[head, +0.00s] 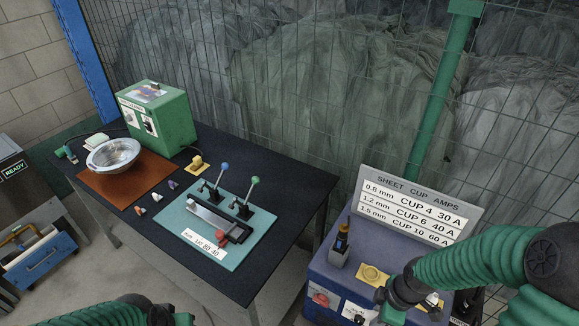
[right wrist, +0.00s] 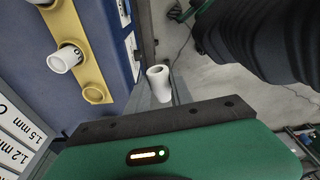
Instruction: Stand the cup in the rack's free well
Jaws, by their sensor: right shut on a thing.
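My right gripper (head: 385,299) is at the front of the blue box, beside the yellow rack. In the right wrist view it is shut on a small white cup (right wrist: 158,78), which is held apart from the rack. The yellow rack (right wrist: 81,40) carries another white cup (right wrist: 65,59), with dark marking, in its middle well. Its end well (right wrist: 97,93) looks empty; this end of the rack (head: 372,275) also shows in the head view. The rack's other end is cut off at the picture's top. My left gripper (head: 168,316) is at the bottom edge, its fingers not visible.
The blue box (head: 345,283) has a sign (head: 418,203) behind it and a dark bottle (head: 342,238) in a holder. The black table (head: 285,180) at left bears a green machine (head: 155,118), a metal bowl (head: 113,154) and a lever fixture (head: 222,222). A gap separates table and box.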

